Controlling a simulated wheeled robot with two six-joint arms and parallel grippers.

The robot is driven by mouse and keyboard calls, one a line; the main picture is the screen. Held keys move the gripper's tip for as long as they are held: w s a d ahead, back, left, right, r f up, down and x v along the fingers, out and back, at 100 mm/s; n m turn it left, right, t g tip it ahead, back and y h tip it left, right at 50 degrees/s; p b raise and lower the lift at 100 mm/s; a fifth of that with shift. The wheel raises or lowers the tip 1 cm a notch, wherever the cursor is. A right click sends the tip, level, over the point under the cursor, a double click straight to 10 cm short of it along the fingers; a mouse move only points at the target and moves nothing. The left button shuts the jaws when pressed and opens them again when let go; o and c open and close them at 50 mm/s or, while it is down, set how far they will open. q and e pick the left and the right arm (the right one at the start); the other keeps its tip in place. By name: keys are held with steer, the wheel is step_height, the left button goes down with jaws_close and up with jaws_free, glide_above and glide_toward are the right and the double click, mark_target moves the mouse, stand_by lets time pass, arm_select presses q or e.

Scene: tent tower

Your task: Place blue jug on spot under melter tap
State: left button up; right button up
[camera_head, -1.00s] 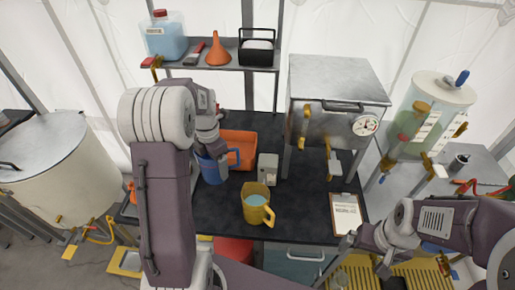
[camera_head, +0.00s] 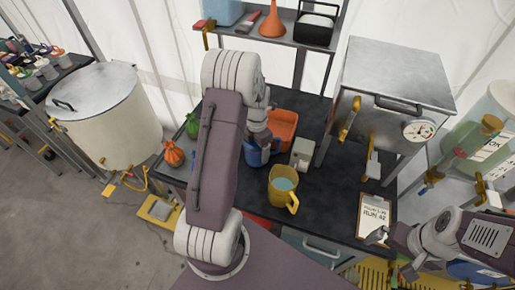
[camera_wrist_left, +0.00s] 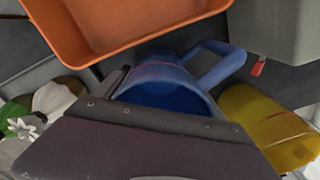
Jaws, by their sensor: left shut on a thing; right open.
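The blue jug (camera_head: 257,156) is on or just above the dark bench, beside the orange bin; I cannot tell whether it touches the bench. My left gripper (camera_head: 262,137) is shut on it, its fingers partly hidden by my arm. The left wrist view shows the jug's open top and handle (camera_wrist_left: 165,88). The melter (camera_head: 395,72) is a steel box on legs with a gauge, right of the jug. A yellow-handled tap (camera_head: 349,119) is on its front. I cannot make out a marked spot below. My right gripper (camera_head: 389,254) is open and empty near the clipboard.
A yellow jug (camera_head: 280,185) with pale blue liquid stands between the blue jug and the bench front. A small grey box (camera_head: 302,153) stands right of the blue jug. The orange bin (camera_head: 285,124) is behind it. A clipboard (camera_head: 373,216) lies at the right. Dark bench between yellow jug and clipboard is clear.

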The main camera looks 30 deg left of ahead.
arm_select(q)
steer(key=shift+w+f, duration=0.2)
steer(key=shift+f, duration=0.05)
steer(key=shift+f, duration=0.15)
steer(key=o, duration=1.5)
steer(key=shift+o, duration=0.2)
steer(key=shift+s, duration=0.1)
step_height(320, 180, up, 12)
steer(key=shift+r, duration=0.25)
